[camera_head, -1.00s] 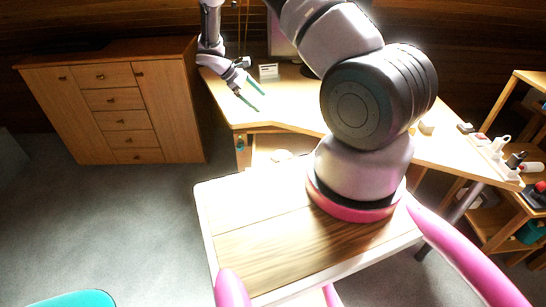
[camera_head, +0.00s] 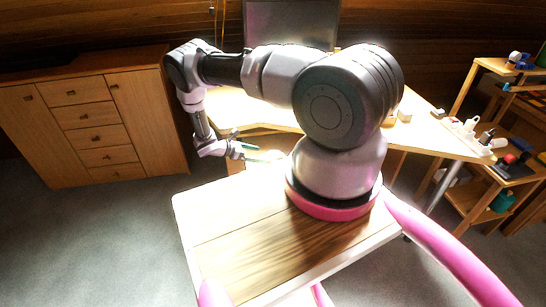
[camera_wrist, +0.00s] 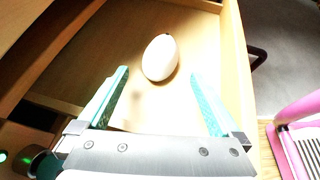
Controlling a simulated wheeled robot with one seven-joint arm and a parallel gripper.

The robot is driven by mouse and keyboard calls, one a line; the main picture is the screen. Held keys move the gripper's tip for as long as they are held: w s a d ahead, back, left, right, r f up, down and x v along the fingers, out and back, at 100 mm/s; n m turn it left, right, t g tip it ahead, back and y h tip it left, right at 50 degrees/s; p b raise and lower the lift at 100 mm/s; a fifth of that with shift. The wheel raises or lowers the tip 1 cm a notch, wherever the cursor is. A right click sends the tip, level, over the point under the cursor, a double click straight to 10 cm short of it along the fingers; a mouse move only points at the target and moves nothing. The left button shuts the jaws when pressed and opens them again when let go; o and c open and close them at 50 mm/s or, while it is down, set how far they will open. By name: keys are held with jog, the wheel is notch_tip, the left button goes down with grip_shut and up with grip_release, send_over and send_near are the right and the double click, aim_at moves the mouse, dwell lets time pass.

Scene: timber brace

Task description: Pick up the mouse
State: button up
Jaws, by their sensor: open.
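The mouse (camera_wrist: 160,57) is a white, egg-shaped thing lying on the floor of an open wooden drawer (camera_wrist: 236,70) in the wrist view. My gripper (camera_wrist: 160,76) is open, and its two green fingers point toward the mouse, one on each side of its near end. The gap between the fingers is wider than the mouse, and neither finger appears to touch it. In the head view my gripper (camera_head: 264,156) is low at the front edge of the desk. There the mouse cannot be made out in the glare.
The desk (camera_head: 235,108) stands above and behind the drawer, with a dark monitor (camera_head: 290,22) on it. A wooden cabinet (camera_head: 95,115) stands at the left. A shelf (camera_head: 485,200) with small objects is at the right. Open grey floor (camera_head: 90,240) lies in front.

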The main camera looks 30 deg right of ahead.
aim_at(267, 154)
jog(key=x, duration=0.6)
jog(key=shift+s+d+r, duration=0.1)
jog(key=shift+d+r, duration=0.1)
jog(key=shift+r, duration=0.1)
jog(key=c, duration=1.3)
